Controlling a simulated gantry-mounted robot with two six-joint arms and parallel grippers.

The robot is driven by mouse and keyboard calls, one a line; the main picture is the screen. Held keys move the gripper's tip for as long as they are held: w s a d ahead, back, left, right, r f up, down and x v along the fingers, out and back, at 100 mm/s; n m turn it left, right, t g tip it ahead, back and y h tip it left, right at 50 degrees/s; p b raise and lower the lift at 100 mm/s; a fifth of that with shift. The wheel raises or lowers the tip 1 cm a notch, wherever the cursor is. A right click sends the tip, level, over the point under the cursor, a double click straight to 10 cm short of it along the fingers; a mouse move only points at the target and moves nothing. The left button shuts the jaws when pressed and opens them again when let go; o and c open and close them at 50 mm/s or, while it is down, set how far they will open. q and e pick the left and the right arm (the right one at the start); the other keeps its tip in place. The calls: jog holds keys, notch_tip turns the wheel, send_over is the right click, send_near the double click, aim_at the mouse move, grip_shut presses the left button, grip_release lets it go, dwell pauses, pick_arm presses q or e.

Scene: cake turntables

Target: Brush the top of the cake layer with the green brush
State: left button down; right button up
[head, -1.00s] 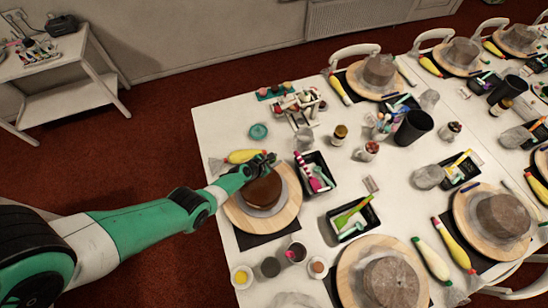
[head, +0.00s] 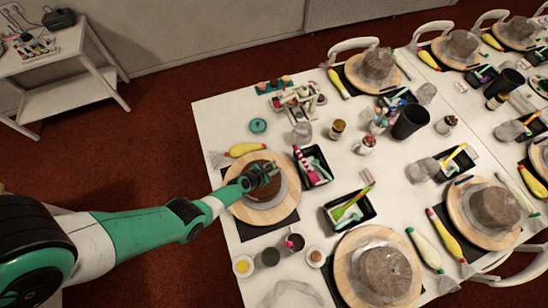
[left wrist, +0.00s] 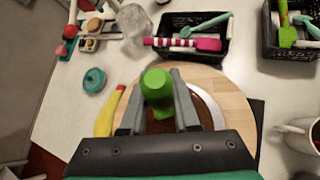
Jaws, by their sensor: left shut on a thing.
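The cake layer sits on a grey disc on a round wooden turntable (head: 237,208). In the left wrist view the gripper (left wrist: 172,88) is shut on the green brush (left wrist: 157,86); its rounded green handle end points up at the camera. The bristles are hidden, so I cannot tell whether they touch the cake. Part of the cake (left wrist: 205,104) shows behind the right finger. My right gripper is not in view.
A black tray (head: 325,178) with a pink-striped tool stands right of the turntable. A yellow piping bag (head: 246,149) lies behind it. Small cups (head: 270,257) stand in front. Another tray (head: 369,223) holds a green tool. A second turntable (head: 345,288) stands at lower right.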

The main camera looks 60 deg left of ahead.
pick_arm(q)
jog(key=shift+s+d, duration=0.25)
jog(key=shift+d, duration=0.1)
jog(key=d+p, duration=0.1)
jog(key=d, duration=0.5)
jog(key=shift+s+p, duration=0.25)
jog(key=shift+p, duration=0.15)
dwell(1.0)
